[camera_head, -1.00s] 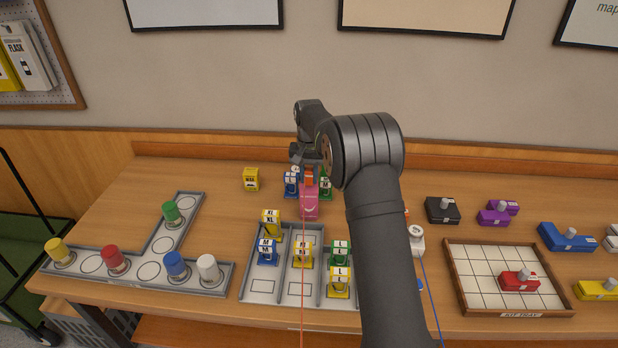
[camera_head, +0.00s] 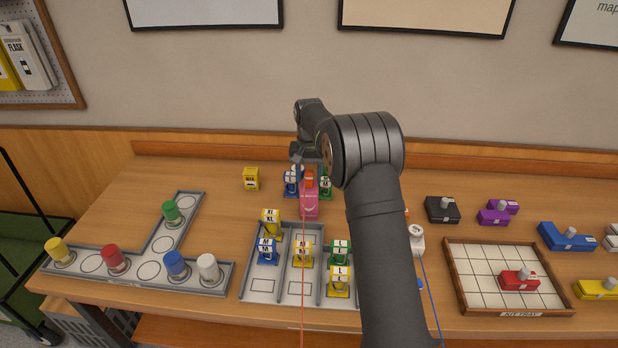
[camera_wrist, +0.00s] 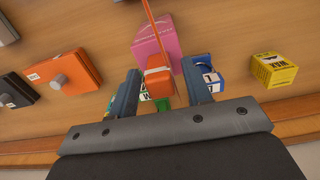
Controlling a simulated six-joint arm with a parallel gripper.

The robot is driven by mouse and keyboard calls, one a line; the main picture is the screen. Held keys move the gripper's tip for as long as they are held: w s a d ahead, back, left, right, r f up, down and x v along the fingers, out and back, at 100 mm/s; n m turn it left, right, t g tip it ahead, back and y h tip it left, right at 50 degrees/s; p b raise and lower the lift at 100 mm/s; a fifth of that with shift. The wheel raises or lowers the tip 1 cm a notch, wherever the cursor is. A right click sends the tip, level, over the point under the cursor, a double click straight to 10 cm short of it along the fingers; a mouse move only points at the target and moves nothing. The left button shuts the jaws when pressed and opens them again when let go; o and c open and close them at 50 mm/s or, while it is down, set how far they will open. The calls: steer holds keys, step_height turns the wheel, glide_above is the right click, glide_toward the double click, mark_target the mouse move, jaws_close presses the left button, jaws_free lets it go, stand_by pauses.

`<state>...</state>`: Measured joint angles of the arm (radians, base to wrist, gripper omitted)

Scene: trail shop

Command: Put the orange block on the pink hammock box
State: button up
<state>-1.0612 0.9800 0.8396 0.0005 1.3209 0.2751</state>
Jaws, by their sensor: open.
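The pink hammock box (camera_head: 310,205) lies on the table behind the grey sorting tray. It also shows in the wrist view (camera_wrist: 158,38). The small orange block (camera_head: 310,181) is at its far end and appears to rest on it, though the contact is not clear. In the wrist view the orange block (camera_wrist: 159,86) lies between the two spread fingers, with visible gaps on both sides. My gripper (camera_head: 310,164) is open just above and behind the block, and it also shows in the wrist view (camera_wrist: 164,72).
Blue (camera_head: 291,184) and green (camera_head: 326,188) tagged blocks stand close on either side. A yellow box (camera_head: 251,179) is to the left. The sorting tray (camera_head: 283,228) holds several tagged blocks in front. A larger orange case (camera_wrist: 70,72) shows in the wrist view.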

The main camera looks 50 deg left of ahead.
mark_target(309, 171)
step_height(309, 171, up, 11)
stand_by(0.3)
step_height(309, 171, down, 12)
steer(key=shift+r, duration=1.9)
